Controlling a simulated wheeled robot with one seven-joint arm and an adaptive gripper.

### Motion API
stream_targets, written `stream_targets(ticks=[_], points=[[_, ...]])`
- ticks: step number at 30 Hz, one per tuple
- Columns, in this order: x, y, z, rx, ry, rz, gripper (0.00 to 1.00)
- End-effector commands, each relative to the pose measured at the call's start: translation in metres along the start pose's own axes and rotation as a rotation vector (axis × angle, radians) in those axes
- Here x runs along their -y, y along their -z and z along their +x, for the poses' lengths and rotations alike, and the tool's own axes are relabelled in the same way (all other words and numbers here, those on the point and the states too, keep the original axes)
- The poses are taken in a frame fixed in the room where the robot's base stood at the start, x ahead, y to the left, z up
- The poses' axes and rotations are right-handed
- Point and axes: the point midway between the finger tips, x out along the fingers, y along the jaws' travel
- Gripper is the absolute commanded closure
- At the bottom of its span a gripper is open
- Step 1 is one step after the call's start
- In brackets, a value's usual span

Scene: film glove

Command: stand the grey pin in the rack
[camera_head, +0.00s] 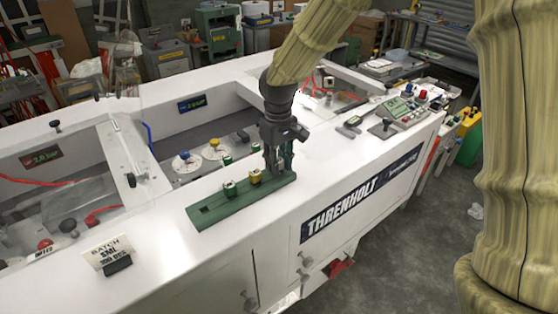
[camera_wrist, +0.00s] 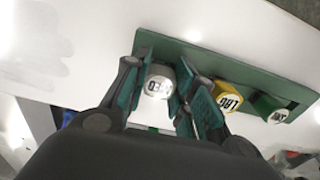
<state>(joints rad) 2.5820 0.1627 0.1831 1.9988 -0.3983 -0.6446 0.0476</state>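The grey pin (camera_wrist: 160,80), its round top marked MED, is between the two fingers of my gripper (camera_wrist: 164,74) in the wrist view. The fingers appear to be closed on its sides. In the head view my gripper (camera_head: 279,167) points down at the right end of the green rack (camera_head: 207,211), and the fingers hide the pin. The rack also shows in the wrist view (camera_wrist: 200,58). I cannot tell whether the pin's lower end is inside a hole or just above it.
A yellow-topped pin (camera_head: 255,177) and a green-topped pin (camera_head: 229,188) stand in the rack, left of my gripper. The rack's left end has an empty dark hole (camera_head: 207,208). A batch sign (camera_head: 110,254) stands front left.

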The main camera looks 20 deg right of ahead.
Motion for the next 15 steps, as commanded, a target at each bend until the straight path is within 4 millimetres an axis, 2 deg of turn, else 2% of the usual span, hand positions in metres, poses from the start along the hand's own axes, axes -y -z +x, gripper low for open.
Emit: stream_targets(ticks=[1,3,4,15], points=[[0.0,0.0,0.0,0.0,0.0,0.0,0.67],[-0.0001,-0.0001,0.0,0.0,0.0,0.0,0.54],[-0.0001,-0.0001,0.0,0.0,0.0,0.0,0.52],[-0.0001,0.0001,-0.0043,-0.001,0.0,0.0,0.52]])
